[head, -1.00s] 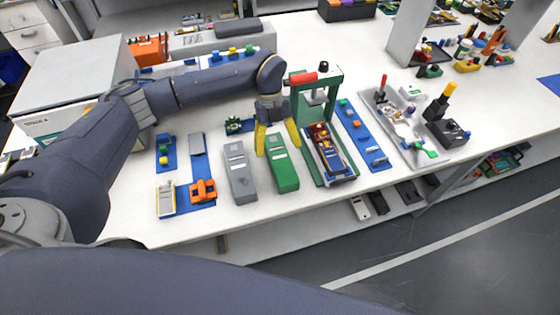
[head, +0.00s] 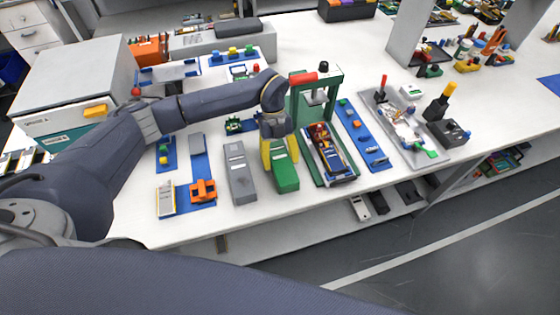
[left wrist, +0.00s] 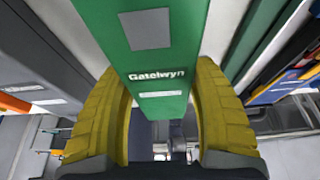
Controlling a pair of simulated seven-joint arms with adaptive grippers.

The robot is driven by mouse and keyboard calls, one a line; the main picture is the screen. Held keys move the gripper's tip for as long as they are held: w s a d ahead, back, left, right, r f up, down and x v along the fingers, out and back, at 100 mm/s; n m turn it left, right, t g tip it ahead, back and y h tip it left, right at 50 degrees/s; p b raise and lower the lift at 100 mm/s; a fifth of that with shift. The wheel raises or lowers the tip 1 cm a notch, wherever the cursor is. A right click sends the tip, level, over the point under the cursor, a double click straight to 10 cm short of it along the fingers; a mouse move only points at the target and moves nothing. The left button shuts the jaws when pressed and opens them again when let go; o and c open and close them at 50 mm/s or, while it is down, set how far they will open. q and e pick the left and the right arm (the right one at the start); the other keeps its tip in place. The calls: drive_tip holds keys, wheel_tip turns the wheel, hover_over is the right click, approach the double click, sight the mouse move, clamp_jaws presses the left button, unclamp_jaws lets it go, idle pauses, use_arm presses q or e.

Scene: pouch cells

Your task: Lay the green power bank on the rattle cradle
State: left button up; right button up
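The green power bank (head: 286,179) lies flat on the white bench in the head view, right of a grey one of similar shape. In the left wrist view it (left wrist: 155,60) runs between my fingers, with a "Gatelwyn" label showing. My left gripper (head: 279,160) is over its far half, pointing down, with one yellow finger on each side. The fingers (left wrist: 160,75) stand wide apart and close to its sides; I cannot tell whether they touch. No fixture is clearly marked as the rattle cradle. My right gripper is out of view.
The grey power bank (head: 239,172) is close on the left. On the right, a green press frame (head: 297,110) stands behind a tray with a blue device (head: 328,150). Blue strips with small parts lie on both sides. The bench's front edge is near.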

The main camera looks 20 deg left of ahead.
use_arm(q)
drive_tip(key=c, duration=1)
drive_tip(key=shift+r, duration=0.1)
